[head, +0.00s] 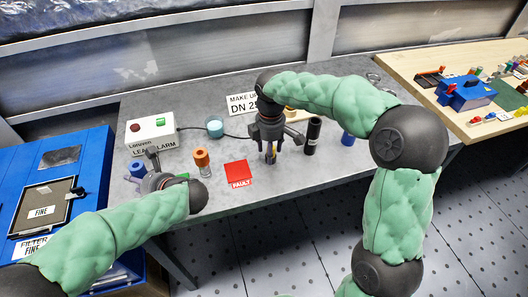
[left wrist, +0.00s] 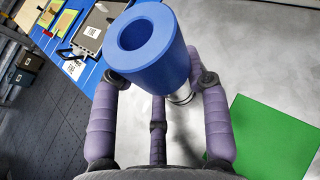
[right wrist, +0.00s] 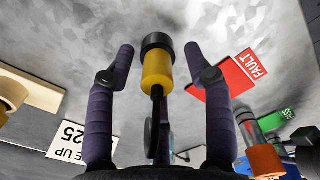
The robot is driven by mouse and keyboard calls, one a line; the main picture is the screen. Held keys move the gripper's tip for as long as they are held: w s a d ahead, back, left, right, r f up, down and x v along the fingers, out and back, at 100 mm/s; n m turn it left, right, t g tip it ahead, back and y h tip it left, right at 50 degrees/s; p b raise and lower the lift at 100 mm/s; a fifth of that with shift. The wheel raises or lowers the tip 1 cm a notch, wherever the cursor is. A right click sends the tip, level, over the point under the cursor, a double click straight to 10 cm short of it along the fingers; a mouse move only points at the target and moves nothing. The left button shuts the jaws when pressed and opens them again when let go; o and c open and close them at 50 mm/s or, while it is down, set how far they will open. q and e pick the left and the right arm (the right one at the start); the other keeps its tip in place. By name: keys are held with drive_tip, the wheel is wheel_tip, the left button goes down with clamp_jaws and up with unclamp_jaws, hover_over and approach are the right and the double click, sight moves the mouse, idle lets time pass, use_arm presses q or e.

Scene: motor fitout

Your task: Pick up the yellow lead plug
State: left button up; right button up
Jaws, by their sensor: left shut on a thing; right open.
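The yellow lead plug (right wrist: 157,75), with a black end, stands between the spread fingers of my right gripper (right wrist: 155,68) in the right wrist view; I cannot tell whether any finger touches it. In the head view a little of the plug (head: 270,150) shows among the fingers of my right gripper (head: 269,150), over the grey table. My left gripper (left wrist: 158,82) is shut on a blue plug (left wrist: 150,45) with a metal lower end. The blue plug (head: 137,168) also shows in the head view at the table's left side.
An orange plug (head: 201,158) and a red FAULT card (head: 236,174) lie left of my right gripper. A black cylinder (head: 313,135) and a blue piece (head: 347,139) stand on its right. The alarm box (head: 152,132) is at back left. A green card (left wrist: 270,140) lies beside my left gripper.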

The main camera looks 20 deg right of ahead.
clamp_jaws()
drive_tip(key=shift+r, duration=0.1)
